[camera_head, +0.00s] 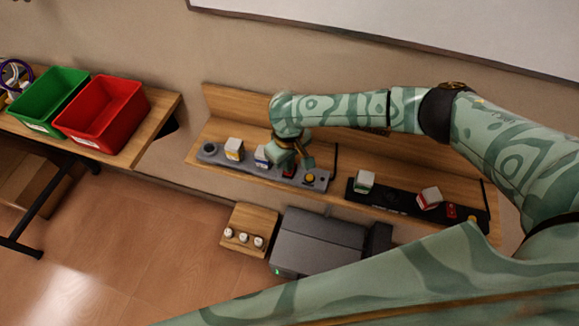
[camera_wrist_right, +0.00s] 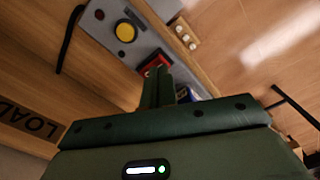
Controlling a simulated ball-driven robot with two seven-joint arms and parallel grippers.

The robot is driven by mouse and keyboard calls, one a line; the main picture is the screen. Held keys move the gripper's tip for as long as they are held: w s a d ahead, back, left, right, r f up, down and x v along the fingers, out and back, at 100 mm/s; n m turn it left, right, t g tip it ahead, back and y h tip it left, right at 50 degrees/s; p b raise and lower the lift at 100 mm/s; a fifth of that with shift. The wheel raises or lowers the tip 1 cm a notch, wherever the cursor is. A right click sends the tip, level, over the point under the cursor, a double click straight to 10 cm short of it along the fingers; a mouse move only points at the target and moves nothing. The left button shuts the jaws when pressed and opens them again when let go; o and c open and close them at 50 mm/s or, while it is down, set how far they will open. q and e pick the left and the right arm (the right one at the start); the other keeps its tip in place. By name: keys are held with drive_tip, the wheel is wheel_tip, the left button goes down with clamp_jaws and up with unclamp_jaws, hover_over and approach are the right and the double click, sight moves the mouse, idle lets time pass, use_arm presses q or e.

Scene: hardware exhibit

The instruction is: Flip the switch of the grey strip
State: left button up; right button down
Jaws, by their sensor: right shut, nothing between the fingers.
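The grey strip (camera_head: 208,157) lies on a wooden shelf, with white plugs in it and a round yellow button (camera_head: 309,178) near its right end. Its red switch (camera_head: 289,172) sits between the blue-marked plug (camera_head: 262,157) and the yellow button. My right gripper (camera_head: 287,163) is shut and empty, right at the red switch. In the right wrist view the closed fingertips (camera_wrist_right: 157,76) overlap the red switch (camera_wrist_right: 152,64) and hide part of it. I cannot tell whether they touch it or which way it is tipped. My left gripper is not in view.
A black strip (camera_head: 395,200) with plugs and its own red switch lies to the right. A dark grey box (camera_head: 315,243) and a wooden block with knobs (camera_head: 250,222) stand below the shelf. Green (camera_head: 43,98) and red (camera_head: 101,113) bins sit on a table at left.

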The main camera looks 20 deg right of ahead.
drive_tip(key=shift+f, duration=0.75)
wheel_tip(320, 180, up, 7)
drive_tip(key=p, duration=0.8)
idle(0.7)
